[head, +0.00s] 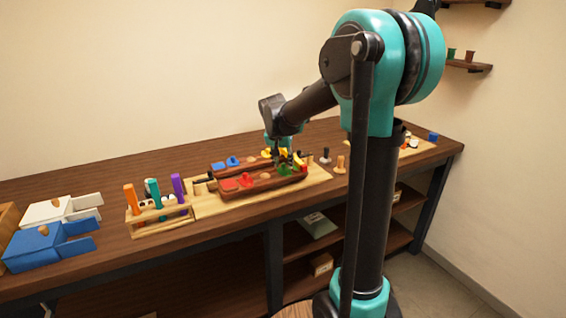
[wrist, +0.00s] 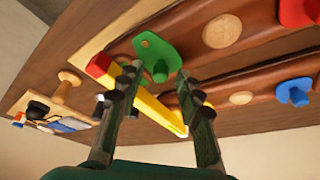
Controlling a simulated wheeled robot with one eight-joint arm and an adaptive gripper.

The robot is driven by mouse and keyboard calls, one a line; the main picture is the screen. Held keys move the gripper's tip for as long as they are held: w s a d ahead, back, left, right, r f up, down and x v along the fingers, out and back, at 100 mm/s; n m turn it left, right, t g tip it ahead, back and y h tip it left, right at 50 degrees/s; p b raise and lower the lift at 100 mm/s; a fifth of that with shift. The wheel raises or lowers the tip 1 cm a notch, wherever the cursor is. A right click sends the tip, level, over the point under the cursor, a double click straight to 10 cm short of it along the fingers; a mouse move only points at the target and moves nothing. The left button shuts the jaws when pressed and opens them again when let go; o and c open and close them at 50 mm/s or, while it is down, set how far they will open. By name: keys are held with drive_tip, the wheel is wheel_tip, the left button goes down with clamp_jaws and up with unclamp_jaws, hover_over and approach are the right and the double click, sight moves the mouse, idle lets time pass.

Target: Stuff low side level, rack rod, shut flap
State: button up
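Two long brown saddle-like pieces (head: 262,187) lie side by side on a pale board, bearing red pads (head: 230,184), blue pads (head: 233,161) and a green knobbed piece (head: 283,169). My gripper (head: 281,152) is low over their right end. In the wrist view its fingers (wrist: 160,75) are apart. A yellow bar with a red end (wrist: 150,103) slants across behind them, with no clear grip on it. The green piece (wrist: 157,57) is just beyond the fingertips. A rack (head: 160,219) holds orange (head: 130,198), teal (head: 154,193) and purple (head: 178,187) rods upright. I cannot tell which part is the flap.
A blue box (head: 36,247) and a white box (head: 47,211) with side panels stand at the far left. Dark and tan pegs (head: 340,164) stand right of the saddles. A pale tray (head: 415,148) with small parts is farther right. The back of the bench is clear.

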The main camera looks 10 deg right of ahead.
clamp_jaws()
drive_tip(key=shift+n, duration=0.3)
drive_tip(key=n, duration=0.1)
drive_tip(key=n+y, duration=0.1)
drive_tip(key=n, duration=0.1)
drive_tip(key=s+a+n, duration=0.1)
drive_tip(key=shift+t+y, duration=0.3)
drive_tip(key=shift+y, duration=0.1)
drive_tip(key=n+y, duration=0.1)
drive_tip(key=n, duration=0.4)
drive_tip(key=shift+s+a+y, duration=0.2)
drive_tip(key=shift+s+y, duration=0.2)
drive_tip(key=n+y, duration=0.1)
drive_tip(key=n, duration=0.1)
drive_tip(key=s+n+g, duration=0.1)
drive_tip(key=n, duration=0.2)
drive_tip(key=shift+s+g+y, duration=0.2)
drive_tip(key=shift+g+y, duration=0.1)
drive_tip(key=shift+y, duration=0.1)
drive_tip(key=n, duration=0.2)
drive_tip(key=s+n+g, duration=0.1)
drive_tip(key=n, duration=0.1)
drive_tip(key=n+g+y, duration=0.1)
drive_tip(key=n, duration=0.1)
drive_tip(key=shift+s+d, duration=0.15)
drive_tip(key=shift+d, duration=0.1)
drive_tip(key=shift+n, duration=0.3)
